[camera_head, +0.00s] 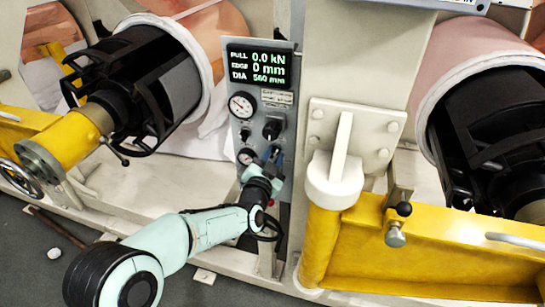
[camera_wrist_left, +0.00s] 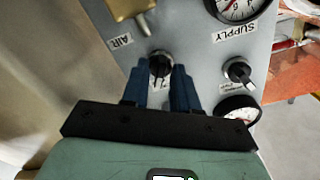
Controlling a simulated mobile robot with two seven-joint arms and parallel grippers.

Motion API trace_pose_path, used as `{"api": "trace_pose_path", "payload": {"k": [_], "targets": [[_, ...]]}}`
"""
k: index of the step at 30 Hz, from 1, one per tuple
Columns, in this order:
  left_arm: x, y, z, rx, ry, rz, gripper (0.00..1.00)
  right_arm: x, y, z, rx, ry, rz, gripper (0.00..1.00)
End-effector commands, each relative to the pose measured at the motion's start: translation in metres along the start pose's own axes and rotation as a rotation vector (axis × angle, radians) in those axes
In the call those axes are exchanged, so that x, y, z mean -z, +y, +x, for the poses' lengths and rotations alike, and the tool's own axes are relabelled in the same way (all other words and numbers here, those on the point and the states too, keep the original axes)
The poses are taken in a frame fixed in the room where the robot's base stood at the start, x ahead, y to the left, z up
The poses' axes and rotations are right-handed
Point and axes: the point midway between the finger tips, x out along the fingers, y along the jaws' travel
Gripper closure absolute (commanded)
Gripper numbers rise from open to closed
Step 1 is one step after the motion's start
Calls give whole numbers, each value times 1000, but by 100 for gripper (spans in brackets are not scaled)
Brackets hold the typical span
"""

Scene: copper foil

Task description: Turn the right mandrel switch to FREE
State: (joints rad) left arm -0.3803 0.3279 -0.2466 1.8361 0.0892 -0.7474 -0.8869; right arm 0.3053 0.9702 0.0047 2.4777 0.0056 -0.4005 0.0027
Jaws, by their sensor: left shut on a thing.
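A grey control panel (camera_head: 264,112) stands between the two rolls, with a green-lettered display at its top. My left gripper (camera_head: 269,154) is at its lower part. In the left wrist view the blue fingers of my left gripper (camera_wrist_left: 160,85) are shut on a small black switch knob (camera_wrist_left: 160,64), one on each side. The lower part of the knob is hidden by the fingers, and its label and setting cannot be read. My right gripper is not in view.
Another black knob (camera_wrist_left: 238,72) sits beside the gripped one, between two round gauges. A white bracket (camera_head: 340,150) on a yellow post stands right of the panel. Large rolls on black mandrels (camera_head: 145,80) flank it.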

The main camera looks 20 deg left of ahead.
Motion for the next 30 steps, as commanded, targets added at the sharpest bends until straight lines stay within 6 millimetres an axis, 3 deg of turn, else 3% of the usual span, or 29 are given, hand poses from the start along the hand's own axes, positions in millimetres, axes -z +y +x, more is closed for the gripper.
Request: {"api": "trace_pose_path", "payload": {"k": [13, 14, 24, 30], "targets": [[-1, 1, 0, -1, -2, 11, 100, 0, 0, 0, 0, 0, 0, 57], [-1, 1, 0, -2, -2, 11, 65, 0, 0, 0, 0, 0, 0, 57], [0, 0, -2, -1, -1, 9, 65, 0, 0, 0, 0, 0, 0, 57], [0, 0, -28, -1, 0, 8, 65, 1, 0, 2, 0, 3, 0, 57]]}}
